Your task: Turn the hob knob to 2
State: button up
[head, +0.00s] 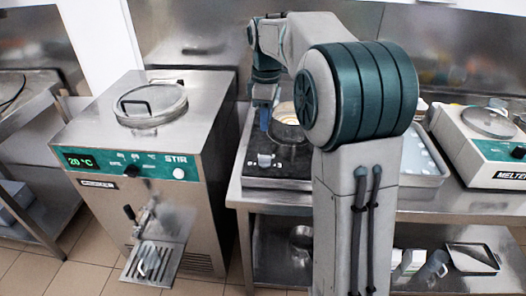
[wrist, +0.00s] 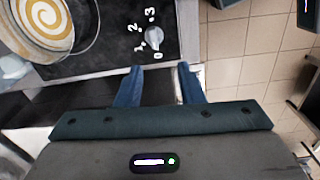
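The hob (head: 291,165) is a black-topped unit on the steel counter, partly hidden behind my arm in the head view. Its pale grey knob (wrist: 154,39) is near the hob's edge in the wrist view, with white marks 0, 1, 2 and 3 around it. The knob also shows at the front of the hob in the head view (head: 265,160). I cannot tell clearly which mark it points to. My gripper (wrist: 159,72) has two blue fingers spread apart, with nothing between them. The fingertips are just short of the knob in the wrist view, apart from it.
A pan (wrist: 72,48) with a cream and brown swirl stands on the hob beside the knob. A steel STIR machine (head: 150,150) showing 20 °C stands left of the counter. A tray (head: 428,170) and a MELTER unit (head: 480,150) are to the right.

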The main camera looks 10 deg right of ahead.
aim_at(265, 156)
jog(key=shift+n, duration=0.5)
jog(key=f, duration=0.4)
jog(key=w+f, duration=0.1)
jog(key=f, duration=0.9)
jog(key=shift+w+f, duration=0.15)
jog(key=shift+w, duration=0.15)
grip_shut()
